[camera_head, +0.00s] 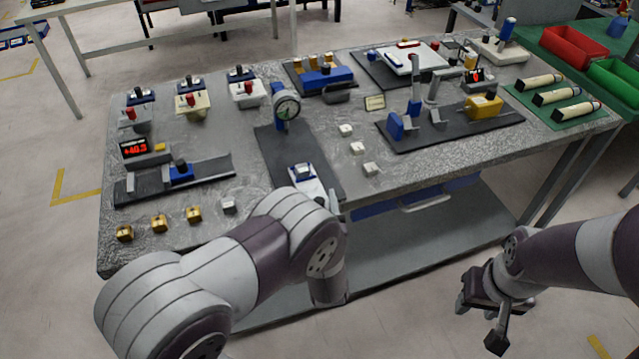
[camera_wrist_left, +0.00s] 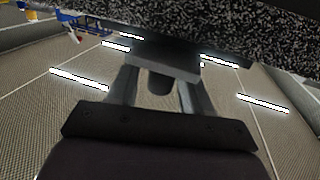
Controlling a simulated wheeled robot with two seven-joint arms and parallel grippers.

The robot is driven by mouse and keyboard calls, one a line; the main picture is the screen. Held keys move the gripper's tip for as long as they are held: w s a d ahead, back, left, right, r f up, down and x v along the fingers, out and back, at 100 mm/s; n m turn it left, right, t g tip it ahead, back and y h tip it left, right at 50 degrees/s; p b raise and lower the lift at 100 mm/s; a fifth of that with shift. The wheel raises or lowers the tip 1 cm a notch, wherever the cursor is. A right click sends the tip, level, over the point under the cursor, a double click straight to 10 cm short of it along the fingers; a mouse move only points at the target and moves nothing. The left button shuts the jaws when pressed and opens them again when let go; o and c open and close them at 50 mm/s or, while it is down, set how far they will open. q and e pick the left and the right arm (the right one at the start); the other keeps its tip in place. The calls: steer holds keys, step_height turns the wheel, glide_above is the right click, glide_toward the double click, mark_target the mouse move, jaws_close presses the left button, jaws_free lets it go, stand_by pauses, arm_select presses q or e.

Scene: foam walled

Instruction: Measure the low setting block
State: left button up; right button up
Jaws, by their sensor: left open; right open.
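Several small blocks lie on the table; I cannot tell which is the low setting block. Three gold blocks (camera_head: 159,223) and a grey block (camera_head: 229,206) line the front left, and three white blocks (camera_head: 359,141) stand right of the centre mat. A dial gauge (camera_head: 286,107) stands above the dark mat (camera_head: 272,150). A red-digit display (camera_head: 134,150) stands behind a rail with a blue slide (camera_head: 181,171). My left gripper (camera_wrist_left: 158,88) is open and empty in the left wrist view; my arm hides it in the head view. My right gripper (camera_head: 487,308) is open and empty, off the table's front.
The speckled table (camera_head: 240,140) has a front edge close to my left arm, and the wrist view shows a speckled surface just above that gripper. A blue-and-white piece (camera_head: 304,180) sits at the mat's front. Red (camera_head: 574,46) and green bins (camera_head: 615,80) stand right.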

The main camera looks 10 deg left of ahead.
mark_target(307, 181)
arm_select(q)
steer(key=shift+w, duration=0.1)
steer(key=shift+s+r, duration=0.15)
steer(key=shift+s, duration=0.1)
steer(key=shift+c, duration=0.3)
steer(key=shift+w, duration=0.1)
steer(key=c, duration=0.7)
steer(key=w+a+b, duration=0.1)
steer(key=w, duration=0.1)
steer(key=w+a, duration=0.2)
steer(key=w+a+b, duration=0.1)
steer(key=w, duration=0.1)
steer(key=shift+w+a+f+b, duration=0.2)
steer(key=shift+w+a+b, duration=0.05)
steer(key=shift+b, duration=0.05)
steer(key=shift+w+a+r, duration=0.15)
steer(key=shift+w+a, duration=0.1)
steer(key=shift+w, duration=0.15)
steer(key=o, duration=0.8)
steer(key=shift+c, duration=0.2)
